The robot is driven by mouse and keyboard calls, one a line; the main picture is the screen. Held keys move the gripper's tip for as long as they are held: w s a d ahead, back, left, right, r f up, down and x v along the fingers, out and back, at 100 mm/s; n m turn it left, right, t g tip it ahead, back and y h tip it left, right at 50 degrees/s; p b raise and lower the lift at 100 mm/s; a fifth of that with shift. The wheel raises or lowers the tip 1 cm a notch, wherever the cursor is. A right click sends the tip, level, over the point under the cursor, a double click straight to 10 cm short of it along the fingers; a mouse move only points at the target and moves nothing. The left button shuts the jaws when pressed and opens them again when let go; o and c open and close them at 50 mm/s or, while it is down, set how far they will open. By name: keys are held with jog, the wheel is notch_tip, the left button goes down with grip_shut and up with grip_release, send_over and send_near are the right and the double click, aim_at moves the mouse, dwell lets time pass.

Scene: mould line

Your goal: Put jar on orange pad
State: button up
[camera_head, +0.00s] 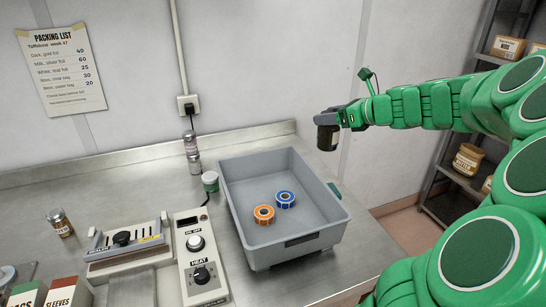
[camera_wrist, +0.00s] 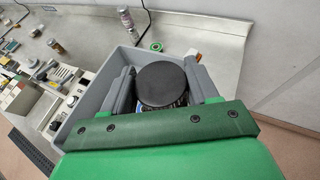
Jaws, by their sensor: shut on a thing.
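The jar (camera_head: 327,135) is dark with a black lid and hangs roughly upright in my gripper (camera_head: 342,118), above and to the right of the grey tray. In the wrist view its round black lid (camera_wrist: 162,85) sits between the two grey fingers of my gripper (camera_wrist: 162,92), which are shut on its sides. Its lower part is mostly hidden there. I see no orange pad that I can make out; an orange ring-shaped roll (camera_head: 264,214) lies in the tray.
The grey tray (camera_head: 333,226) stands on the steel bench and also holds a blue roll (camera_head: 285,199). Shelves (camera_head: 449,208) are at right.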

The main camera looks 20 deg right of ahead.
jog(key=w+a, duration=0.4)
jog(key=w, duration=0.3)
jog(key=w+a, duration=0.5)
jog(key=w, duration=0.2)
jog(key=w+d+f, duration=0.1)
jog(key=w+f, duration=0.6)
jog(key=f, duration=0.2)
jog(key=w+d+f, duration=0.2)
jog(key=w+f, duration=0.5)
jog(key=f, duration=0.2)
jog(key=shift+d+f+n+y, duration=0.25)
jog(key=shift+n+y, duration=0.05)
jog(key=shift+f, duration=0.15)
jog(key=o, duration=1.2)
jog(key=shift+o, duration=0.2)
